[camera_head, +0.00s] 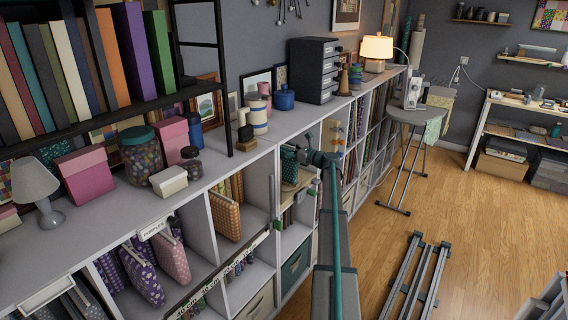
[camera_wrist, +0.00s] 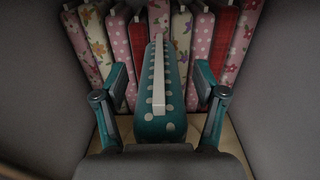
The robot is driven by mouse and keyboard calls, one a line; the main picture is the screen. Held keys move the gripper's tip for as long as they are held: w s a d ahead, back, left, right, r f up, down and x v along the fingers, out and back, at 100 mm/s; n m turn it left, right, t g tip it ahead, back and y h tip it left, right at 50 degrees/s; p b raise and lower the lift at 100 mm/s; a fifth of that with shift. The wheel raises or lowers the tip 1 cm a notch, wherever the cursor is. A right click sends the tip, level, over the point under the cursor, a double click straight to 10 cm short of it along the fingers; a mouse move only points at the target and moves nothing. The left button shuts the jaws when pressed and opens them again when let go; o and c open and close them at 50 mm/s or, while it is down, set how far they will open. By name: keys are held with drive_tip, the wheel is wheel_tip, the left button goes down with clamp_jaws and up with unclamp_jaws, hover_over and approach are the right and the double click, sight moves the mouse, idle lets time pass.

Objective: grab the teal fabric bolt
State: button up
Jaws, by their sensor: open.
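The teal fabric bolt with white dots (camera_wrist: 172,124) stands in the middle of the wrist view, its near end towards me and a pale strip along it. My gripper (camera_wrist: 161,80) is open, with one finger on each side of the bolt. Gaps show between the fingers and the bolt, so it is not gripped. In the head view my arm reaches to the cubby front, and the gripper (camera_head: 306,156) is small and partly hidden there.
Floral, pink dotted and red bolts (camera_wrist: 138,45) stand in a row behind the teal one. Dark grey cubby walls (camera_wrist: 40,90) close in on both sides. The white shelf unit (camera_head: 220,180) carries jars, boxes and a lamp on top. Wood floor (camera_head: 470,225) is open to the right.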

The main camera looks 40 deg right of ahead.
drive_tip(key=shift+w, duration=0.2)
clamp_jaws()
drive_tip(key=shift+r, duration=0.1)
idle(0.5)
